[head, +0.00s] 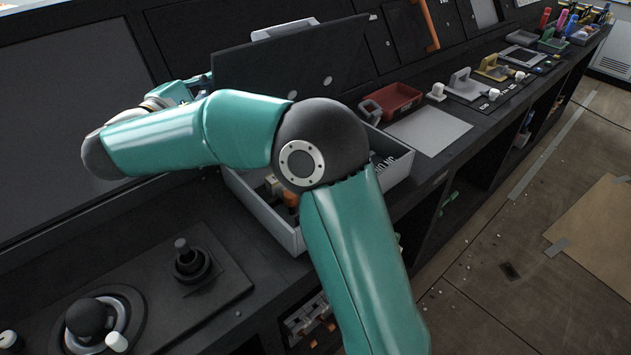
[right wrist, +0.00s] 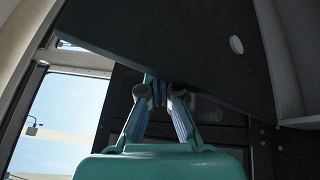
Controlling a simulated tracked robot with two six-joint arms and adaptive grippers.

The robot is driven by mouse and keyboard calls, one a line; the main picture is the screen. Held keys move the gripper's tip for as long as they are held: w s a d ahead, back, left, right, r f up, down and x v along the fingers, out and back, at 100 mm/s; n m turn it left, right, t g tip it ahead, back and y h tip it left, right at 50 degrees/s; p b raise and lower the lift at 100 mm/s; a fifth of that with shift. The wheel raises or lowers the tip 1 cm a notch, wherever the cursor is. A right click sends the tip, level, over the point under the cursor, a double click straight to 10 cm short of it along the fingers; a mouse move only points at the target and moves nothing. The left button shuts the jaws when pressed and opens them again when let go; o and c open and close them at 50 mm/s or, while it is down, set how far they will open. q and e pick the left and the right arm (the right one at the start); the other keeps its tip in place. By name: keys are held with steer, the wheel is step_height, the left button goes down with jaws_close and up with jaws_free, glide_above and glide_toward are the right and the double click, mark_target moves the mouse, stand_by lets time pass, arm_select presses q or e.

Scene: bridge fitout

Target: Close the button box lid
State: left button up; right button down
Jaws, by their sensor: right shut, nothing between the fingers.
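The button box (head: 262,222) is a light grey open tray on the console, partly hidden behind my right arm. Its dark lid (head: 290,62) stands raised at the back of the box, with pale round spots on its face. In the right wrist view the lid (right wrist: 175,35) slants across the top of the picture. My right gripper (right wrist: 160,88) is shut and empty, with its fingertips close to the lid's lower edge. I cannot tell whether they touch it. In the head view the gripper is mostly hidden near the lid's left end. My left gripper is out of view.
Small parts lie inside the box. A red tray (head: 398,100) and a pale sheet (head: 430,130) are to the right of it. A joystick panel (head: 222,278) and a round knob (head: 90,318) stand at the front left. Dark console panels rise behind.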

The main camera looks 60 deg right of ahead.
steer(key=shift+s, duration=0.1)
steer(key=shift+s+a+f+b, duration=0.1)
steer(key=shift+s+f+b, duration=0.1)
steer(key=shift+b, duration=0.1)
steer(key=shift+s+a+f+b, duration=0.15)
steer(key=shift+s+b, duration=0.25)
steer(key=shift+s+a+f+b, duration=0.1)
steer(key=shift+s+f+b, duration=0.05)
steer(key=shift+s+b, duration=0.25)
steer(key=shift+s+a, duration=0.1)
steer(key=shift+s, duration=0.2)
steer(key=shift+s+r, duration=0.1)
steer(key=shift+s, duration=0.05)
